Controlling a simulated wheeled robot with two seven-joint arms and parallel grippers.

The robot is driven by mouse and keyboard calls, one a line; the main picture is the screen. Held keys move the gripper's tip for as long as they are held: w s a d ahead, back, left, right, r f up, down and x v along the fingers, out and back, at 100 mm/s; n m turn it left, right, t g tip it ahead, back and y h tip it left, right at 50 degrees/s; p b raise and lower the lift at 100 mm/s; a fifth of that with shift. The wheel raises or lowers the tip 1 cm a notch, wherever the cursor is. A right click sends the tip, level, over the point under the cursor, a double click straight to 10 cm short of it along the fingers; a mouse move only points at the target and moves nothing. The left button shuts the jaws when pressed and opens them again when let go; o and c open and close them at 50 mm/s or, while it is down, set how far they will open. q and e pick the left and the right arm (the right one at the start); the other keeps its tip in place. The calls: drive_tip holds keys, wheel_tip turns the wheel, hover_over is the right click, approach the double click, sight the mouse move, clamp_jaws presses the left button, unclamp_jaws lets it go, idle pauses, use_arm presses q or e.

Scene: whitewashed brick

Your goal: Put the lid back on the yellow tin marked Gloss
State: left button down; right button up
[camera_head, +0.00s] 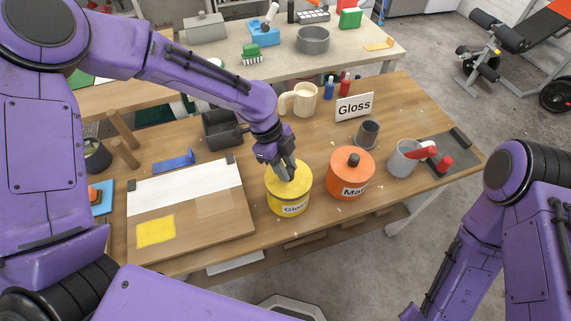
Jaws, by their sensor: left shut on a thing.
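The yellow tin marked Gloss (288,208) stands upright near the front edge of the wooden bench. My left gripper (286,177) points down over the top of this tin and is shut. A yellow lid (299,182) lies under the fingers, on or just over the tin's rim; I cannot tell if it is fully seated. The lid's knob is hidden by the fingers. My right arm shows at the lower right, with its gripper out of view.
An orange tin (350,182) with a dark-knobbed lid stands close to the right. Beyond it are a dark cup (368,134) and a grey pot (402,160) with a red-handled tool. A white Gloss sign (354,107) stands behind. A board (190,243) lies left.

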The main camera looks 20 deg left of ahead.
use_arm(q)
drive_tip(key=shift+p, duration=0.5)
idle(0.8)
drive_tip(key=shift+f, duration=0.15)
idle(0.7)
drive_tip(key=shift+p, duration=0.4)
idle(0.5)
drive_tip(key=shift+c, duration=1.4)
unclamp_jaws()
